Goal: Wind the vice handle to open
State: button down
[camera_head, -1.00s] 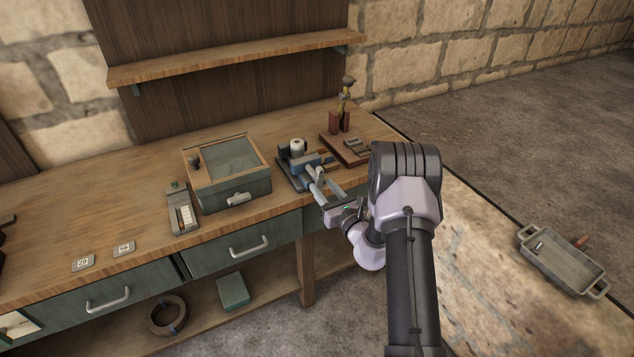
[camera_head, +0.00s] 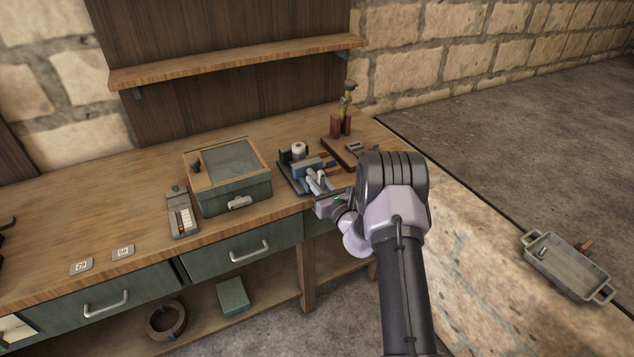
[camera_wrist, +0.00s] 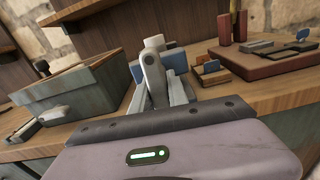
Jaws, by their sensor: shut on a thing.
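The vice (camera_head: 308,167), with blue-grey body and a dark base, sits on the workbench at its front edge in the head view. It also shows in the wrist view (camera_wrist: 179,88), partly hidden behind the grey handle (camera_wrist: 154,76). My gripper (camera_head: 322,188) is at the front of the vice, shut on the handle. In the wrist view the handle stands up in front of the vice, and the gripper body covers its lower end. The vice jaws are too small to judge.
A glass-topped green box (camera_head: 232,190) stands left of the vice. A wooden board (camera_head: 347,152) with upright red-brown posts lies to its right. A shelf (camera_head: 240,60) hangs above the bench. A metal tray (camera_head: 567,266) is at the far right. The bench's left part is mostly clear.

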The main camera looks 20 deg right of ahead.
jog(key=shift+n, duration=0.4)
jog(key=c, duration=1.3)
grip_release()
jog(key=shift+s, duration=0.1)
jog(key=s, duration=0.5)
jog(key=s+p, duration=0.1)
jog(key=s, duration=0.5)
jog(key=s+p, duration=0.1)
jog(key=s, duration=0.5)
jog(key=shift+s+d, duration=0.15)
jog(key=shift+d, duration=0.15)
